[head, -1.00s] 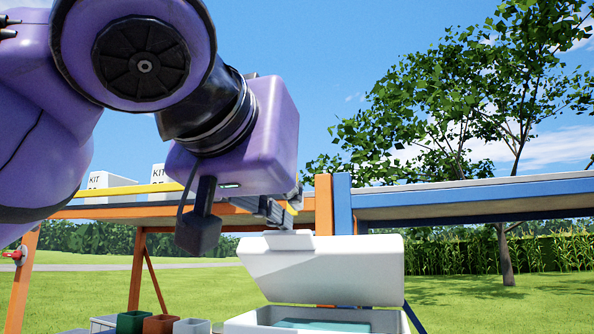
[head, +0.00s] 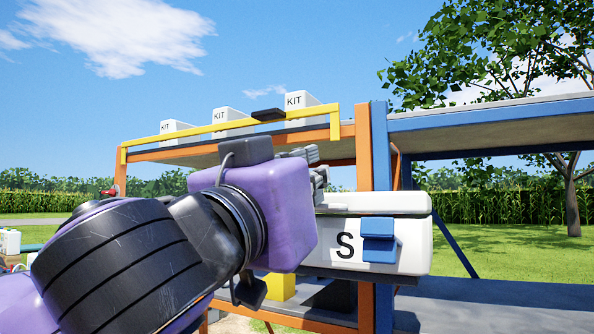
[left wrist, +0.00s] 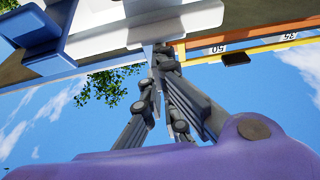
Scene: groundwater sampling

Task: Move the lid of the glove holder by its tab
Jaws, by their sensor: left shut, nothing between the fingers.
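The white glove holder (head: 408,262) has a black letter S and a blue clip-like piece (head: 378,240) on its front. Its white lid (head: 385,203) lies flat and looks down on the body, with a thin seam between them. My left gripper (head: 319,182) is shut and empty at the lid's left end; my purple wrist covers part of the holder. In the left wrist view the gripper's fingers (left wrist: 164,57) meet close to a white edge of the holder (left wrist: 130,22); I cannot tell if they touch. The lid's own tab is not clear. My right gripper is out of view.
An orange and blue frame (head: 379,145) stands behind the holder. A shelf with white KIT boxes (head: 303,103) and a yellow rail (head: 215,128) is above left. A grey-topped blue shelf (head: 490,115) extends right. Open grass lies beyond.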

